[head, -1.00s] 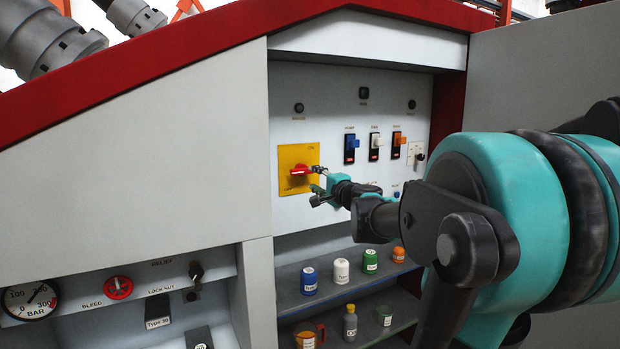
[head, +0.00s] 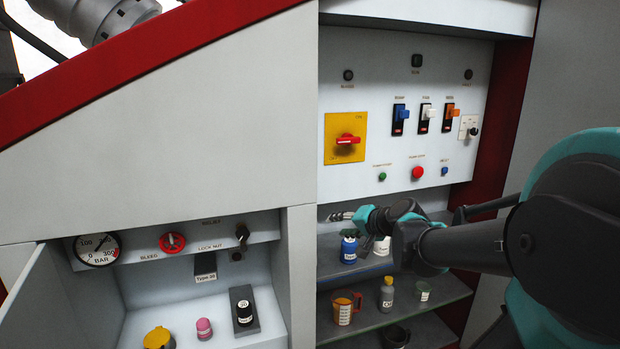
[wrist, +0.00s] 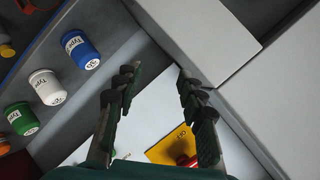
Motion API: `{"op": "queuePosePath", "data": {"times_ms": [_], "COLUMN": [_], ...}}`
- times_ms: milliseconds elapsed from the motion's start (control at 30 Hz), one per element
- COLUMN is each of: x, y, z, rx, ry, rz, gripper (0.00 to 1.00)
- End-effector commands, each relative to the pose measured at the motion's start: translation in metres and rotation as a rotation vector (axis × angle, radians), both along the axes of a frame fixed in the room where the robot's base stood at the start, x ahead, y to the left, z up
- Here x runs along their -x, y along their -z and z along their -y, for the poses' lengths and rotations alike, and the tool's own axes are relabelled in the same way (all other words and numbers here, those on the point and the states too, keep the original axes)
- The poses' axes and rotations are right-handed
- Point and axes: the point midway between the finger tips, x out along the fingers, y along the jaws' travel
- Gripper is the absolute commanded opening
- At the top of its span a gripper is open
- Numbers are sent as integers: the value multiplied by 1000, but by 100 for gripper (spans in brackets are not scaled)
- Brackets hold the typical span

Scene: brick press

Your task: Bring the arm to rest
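My arm comes in from the right, bent, and hides part of the shelves. The red switch handle (head: 347,140) sits level on its yellow plate (head: 333,152), apart from my gripper. The yellow plate also shows at the bottom of the wrist view (wrist: 165,149).
The upper shelf (head: 330,258) bears a blue jar (head: 349,248) and a white jar (head: 382,245). An orange mug (head: 344,309) and grey bottle (head: 386,295) stand below. At lower left an open bay (head: 270,322) holds a pink-capped bottle (head: 204,328). The grey wall is close right.

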Motion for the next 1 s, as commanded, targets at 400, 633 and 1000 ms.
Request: {"op": "queuePosePath", "data": {"times_ms": [400,633,1000], "x": [161,188,188], "y": [181,199,199], "z": [65,90,91], "rx": [709,833,835], "ry": [-239,-254,-254], "rz": [-344,-414,-415], "gripper": [40,40,40]}}
